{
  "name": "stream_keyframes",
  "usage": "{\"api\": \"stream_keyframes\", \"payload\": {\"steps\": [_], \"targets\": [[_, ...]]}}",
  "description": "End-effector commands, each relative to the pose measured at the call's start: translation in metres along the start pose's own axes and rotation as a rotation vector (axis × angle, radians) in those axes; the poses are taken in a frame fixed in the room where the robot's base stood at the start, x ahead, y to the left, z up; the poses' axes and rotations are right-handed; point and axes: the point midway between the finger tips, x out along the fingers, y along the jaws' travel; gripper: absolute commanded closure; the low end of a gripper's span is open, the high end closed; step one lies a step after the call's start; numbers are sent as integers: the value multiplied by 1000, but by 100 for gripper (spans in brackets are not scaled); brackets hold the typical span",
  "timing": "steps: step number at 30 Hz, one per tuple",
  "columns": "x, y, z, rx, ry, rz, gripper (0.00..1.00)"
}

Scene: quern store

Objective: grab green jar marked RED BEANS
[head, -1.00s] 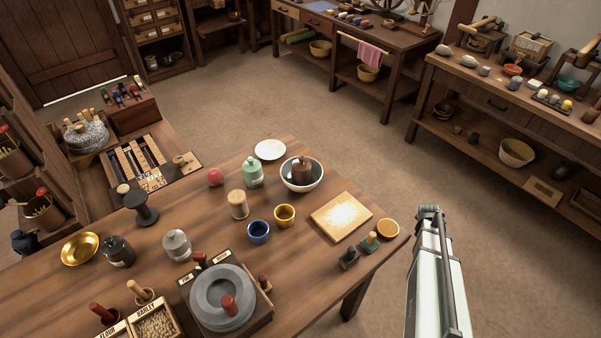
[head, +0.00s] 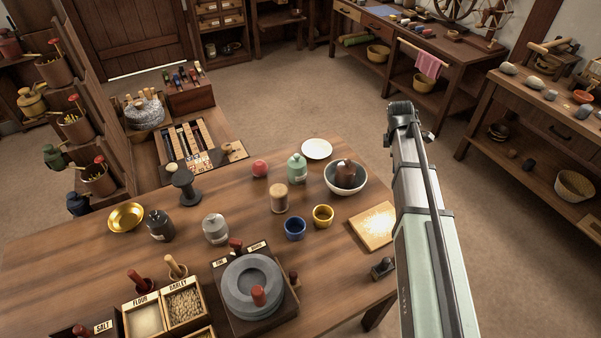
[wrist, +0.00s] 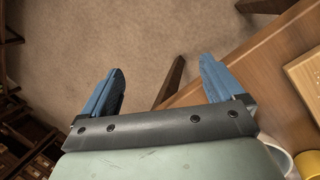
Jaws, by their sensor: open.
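A pale green lidded jar (head: 297,168) stands upright on the wooden table (head: 100,235) in the head view. It has a light label, too small to read. It is just left of a white-rimmed dark bowl (head: 347,178). A darker green vessel (head: 54,157) sits on the left shelf. My gripper (wrist: 160,75) shows two blue fingers, wide apart with nothing between them, over the floor beside a table edge. The jar cannot be made out in the wrist view. My arm rises right of the jar in the head view; its fingers cannot be made out there.
A stone quern (head: 252,286) and grain boxes (head: 144,318) fill the front. Bare table lies left of the ball.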

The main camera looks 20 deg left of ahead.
Motion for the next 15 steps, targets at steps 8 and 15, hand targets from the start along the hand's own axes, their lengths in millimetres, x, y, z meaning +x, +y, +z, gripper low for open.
{"api": "stream_keyframes", "payload": {"steps": [8, 15], "targets": [[-82, 0, -122, -268, 97, -53, 5], [-145, -19, -207, -477, 171, -94, 5]]}}
